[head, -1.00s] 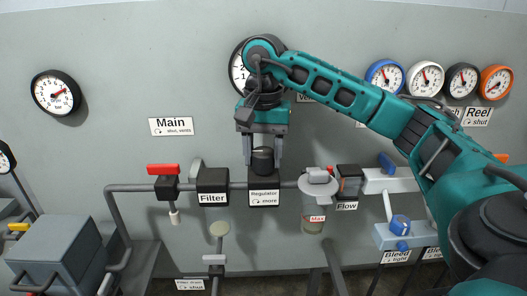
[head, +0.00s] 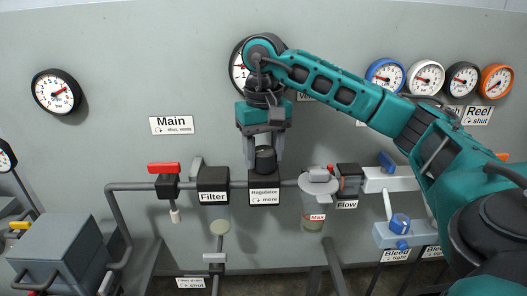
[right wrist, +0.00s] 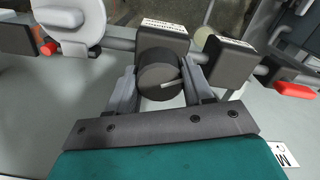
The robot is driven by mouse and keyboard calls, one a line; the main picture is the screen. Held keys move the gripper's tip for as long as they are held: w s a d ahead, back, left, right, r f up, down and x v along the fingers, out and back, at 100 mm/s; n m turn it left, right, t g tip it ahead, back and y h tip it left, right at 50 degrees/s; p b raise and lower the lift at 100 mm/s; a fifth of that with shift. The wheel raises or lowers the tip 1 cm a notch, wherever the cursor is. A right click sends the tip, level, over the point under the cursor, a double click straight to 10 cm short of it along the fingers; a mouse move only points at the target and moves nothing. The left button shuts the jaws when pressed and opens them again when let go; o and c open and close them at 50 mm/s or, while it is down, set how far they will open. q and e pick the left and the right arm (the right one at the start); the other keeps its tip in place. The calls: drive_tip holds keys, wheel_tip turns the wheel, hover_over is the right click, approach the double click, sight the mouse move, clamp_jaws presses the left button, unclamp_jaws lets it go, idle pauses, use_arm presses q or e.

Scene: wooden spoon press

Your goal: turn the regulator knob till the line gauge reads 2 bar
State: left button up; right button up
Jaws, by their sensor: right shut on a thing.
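The regulator knob (head: 265,154) is a dark cylinder on top of the block labelled Regulator (head: 264,190). My right gripper (head: 264,162) points down from above, with one finger on each side of the knob, and is shut on it. In the right wrist view the knob (right wrist: 160,82) sits between the fingers, and a pale line marks its face. A white-faced gauge with a dark rim (head: 238,69) on the wall above is mostly hidden behind my right arm. Only its left part shows, with a bit of red, so its reading cannot be told. My left gripper is not in view.
A red-handled valve (head: 164,169) and the Filter block (head: 213,180) stand left of the regulator on the pipe. The Mist bowl (head: 314,209) and Flow unit (head: 348,180) stand close on its right. Several gauges hang at the upper right, one (head: 56,92) at the left.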

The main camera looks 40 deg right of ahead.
sight(263, 150)
idle(0.3)
drive_tip(key=o, duration=1)
drive_tip(key=shift+r, duration=0.1)
drive_tip(key=shift+r, duration=0.4)
wheel_tip(263, 150, up, 8)
drive_tip(key=p, duration=0.2)
drive_tip(key=shift+f+p, duration=0.25)
drive_tip(key=shift+p, duration=0.1)
drive_tip(key=shift+r, duration=2.15)
